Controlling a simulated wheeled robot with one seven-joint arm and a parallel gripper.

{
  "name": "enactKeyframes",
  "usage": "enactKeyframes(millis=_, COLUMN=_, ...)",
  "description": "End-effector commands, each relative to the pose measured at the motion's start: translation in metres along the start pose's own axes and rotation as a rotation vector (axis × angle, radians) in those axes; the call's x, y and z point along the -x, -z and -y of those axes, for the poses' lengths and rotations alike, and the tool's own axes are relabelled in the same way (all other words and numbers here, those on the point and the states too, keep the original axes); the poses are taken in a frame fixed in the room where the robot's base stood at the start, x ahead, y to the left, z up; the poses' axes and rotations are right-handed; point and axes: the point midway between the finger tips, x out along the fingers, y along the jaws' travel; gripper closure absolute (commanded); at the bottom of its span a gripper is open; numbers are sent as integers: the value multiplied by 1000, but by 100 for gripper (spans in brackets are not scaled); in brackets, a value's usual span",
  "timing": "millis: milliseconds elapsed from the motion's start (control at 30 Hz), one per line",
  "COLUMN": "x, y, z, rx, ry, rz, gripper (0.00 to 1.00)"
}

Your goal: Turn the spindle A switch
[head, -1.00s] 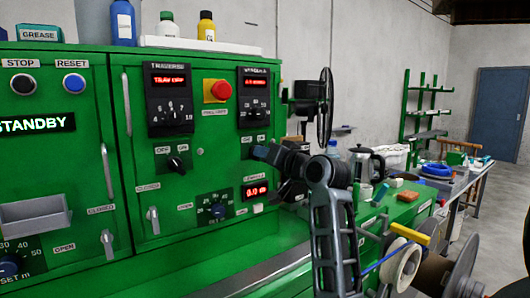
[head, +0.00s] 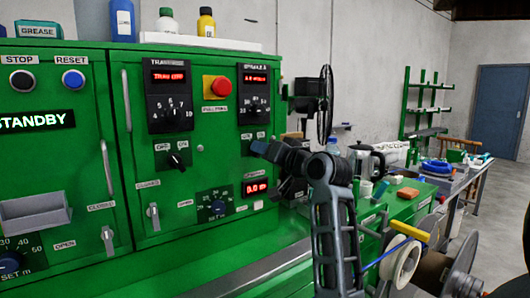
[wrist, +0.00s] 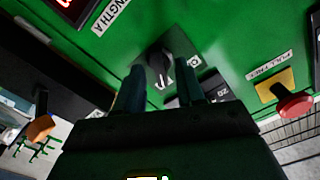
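The spindle A controller (head: 254,100) is the right black module on the green cabinet, with a red display and a dial. Below it are two small labels (head: 247,136); the switch there is mostly hidden by my gripper (head: 258,148) in the head view. In the wrist view, a black rotary switch knob (wrist: 158,62) with a white mark shows on the green panel, between the tips of my gripper (wrist: 161,80). The fingers are apart, one on each side of the knob. I cannot tell whether they touch it.
The traverse switch (head: 177,160) and traverse controller (head: 169,100) are to the left. A red button on yellow (head: 217,89) sits between the controllers; it also shows in the wrist view (wrist: 294,106). The length display (head: 255,188) is just below my gripper.

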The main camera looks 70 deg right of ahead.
Motion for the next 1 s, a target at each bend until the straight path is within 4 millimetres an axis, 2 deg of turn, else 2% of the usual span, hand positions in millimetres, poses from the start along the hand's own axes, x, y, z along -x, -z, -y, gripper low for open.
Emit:
enactKeyframes(millis=300, x=48, y=-2, z=-1, rx=2, ry=-1, rz=-1, gripper=62)
enactKeyframes(millis=500, x=70, y=-1, z=-1, rx=0, ry=-1, rz=-1, gripper=62)
enactKeyframes(millis=1000, x=75, y=0, z=0, rx=0, ry=-1, rz=0, gripper=62)
